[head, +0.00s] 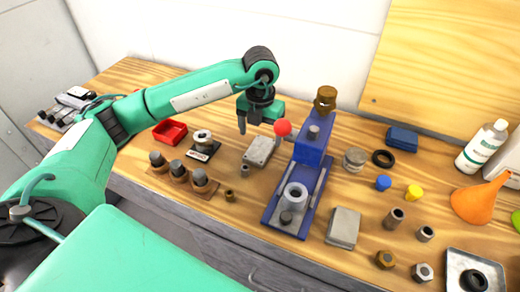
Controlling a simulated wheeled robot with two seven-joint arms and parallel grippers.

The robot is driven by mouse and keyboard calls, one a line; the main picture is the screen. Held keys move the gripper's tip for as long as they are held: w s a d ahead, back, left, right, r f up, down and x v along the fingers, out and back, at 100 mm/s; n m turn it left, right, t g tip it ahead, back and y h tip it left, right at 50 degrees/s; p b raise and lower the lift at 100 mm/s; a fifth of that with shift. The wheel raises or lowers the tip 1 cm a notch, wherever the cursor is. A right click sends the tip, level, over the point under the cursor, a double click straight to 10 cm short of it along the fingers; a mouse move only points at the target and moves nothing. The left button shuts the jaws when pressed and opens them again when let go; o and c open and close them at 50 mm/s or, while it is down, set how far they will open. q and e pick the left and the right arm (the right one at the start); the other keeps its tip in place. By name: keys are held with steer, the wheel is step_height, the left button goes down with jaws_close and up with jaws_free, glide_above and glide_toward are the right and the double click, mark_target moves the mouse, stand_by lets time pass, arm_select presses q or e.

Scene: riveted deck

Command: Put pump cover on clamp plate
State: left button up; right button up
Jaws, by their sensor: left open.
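A light grey cast block (259,151), which looks like the pump cover, lies on the wooden bench left of the blue press. A flat grey rectangular plate (343,228), which may be the clamp plate, lies right of the press base; I cannot be sure of either name. My left gripper (260,129) points down above the grey block, with its fingers apart and nothing between them. It appears clear of the block. The red knob of the press is close to its right finger. My right gripper is out of view.
The blue press (312,148) with its red knob (283,127) stands mid-bench. A red tray (170,132), a cylinder on a dark base (203,140) and a wooden peg rack (161,175) lie left. An orange funnel (480,200), bottle (482,147) and metal tray (488,262) are right.

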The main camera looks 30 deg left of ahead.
mark_target(260, 149)
arm_select(q)
steer(key=shift+f, duration=0.6)
step_height(260, 149, down, 3)
steer(key=shift+a+f+p, duration=0.1)
steer(key=shift+f+p, duration=0.1)
steer(key=shift+p, duration=0.35)
steer(key=shift+f, duration=0.45)
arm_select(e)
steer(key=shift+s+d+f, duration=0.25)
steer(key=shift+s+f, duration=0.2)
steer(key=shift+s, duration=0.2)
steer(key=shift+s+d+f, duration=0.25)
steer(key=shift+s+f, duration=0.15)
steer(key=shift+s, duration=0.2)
arm_select(q)
steer(key=c, duration=1.4)
steer(key=shift+r, duration=0.1)
